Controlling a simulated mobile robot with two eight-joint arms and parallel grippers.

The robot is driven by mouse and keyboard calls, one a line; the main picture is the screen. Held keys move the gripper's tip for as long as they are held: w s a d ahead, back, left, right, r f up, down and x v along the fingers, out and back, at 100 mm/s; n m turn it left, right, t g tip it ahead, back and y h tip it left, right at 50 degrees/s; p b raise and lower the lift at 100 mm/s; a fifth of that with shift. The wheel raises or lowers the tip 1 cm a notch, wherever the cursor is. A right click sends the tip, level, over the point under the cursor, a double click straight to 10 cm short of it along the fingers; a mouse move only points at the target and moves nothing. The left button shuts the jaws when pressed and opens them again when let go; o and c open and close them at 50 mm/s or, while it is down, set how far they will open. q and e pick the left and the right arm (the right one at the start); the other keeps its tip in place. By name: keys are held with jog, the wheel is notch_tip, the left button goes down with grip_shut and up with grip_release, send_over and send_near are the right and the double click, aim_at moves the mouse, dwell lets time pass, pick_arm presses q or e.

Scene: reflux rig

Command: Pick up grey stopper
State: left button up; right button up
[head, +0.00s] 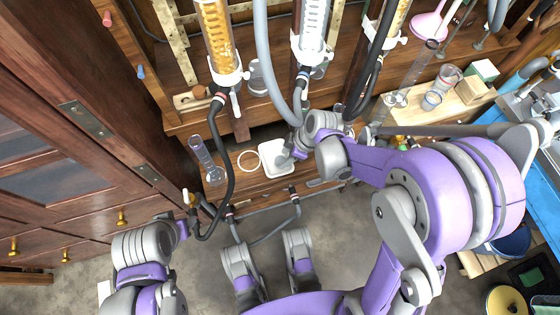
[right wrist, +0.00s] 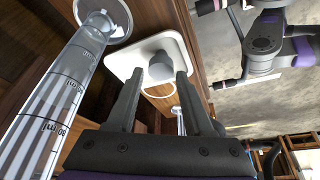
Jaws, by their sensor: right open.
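The grey stopper (right wrist: 160,66) stands on a white square tray (right wrist: 185,50) in the right wrist view. My right gripper (right wrist: 159,72) is open, with its two fingers reaching toward the stopper, one on each side in the picture. I cannot tell whether they touch it. In the head view my right gripper (head: 284,160) is over the white tray (head: 270,146), and the stopper cannot be made out there. My left gripper (head: 186,228) is low on the left, near a dark hose; its fingers are not clear.
Dark hoses (head: 222,150) hang in front of the shelf. Glass columns (head: 217,40) rise behind.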

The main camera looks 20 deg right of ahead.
aim_at(281, 161)
jog(key=b+x, duration=0.1)
jog(key=x, duration=0.3)
jog(key=shift+a+f+b, duration=0.1)
jog(key=shift+f+b, duration=0.15)
jog(key=shift+b, duration=0.1)
grip_shut()
jog(key=shift+r, duration=0.15)
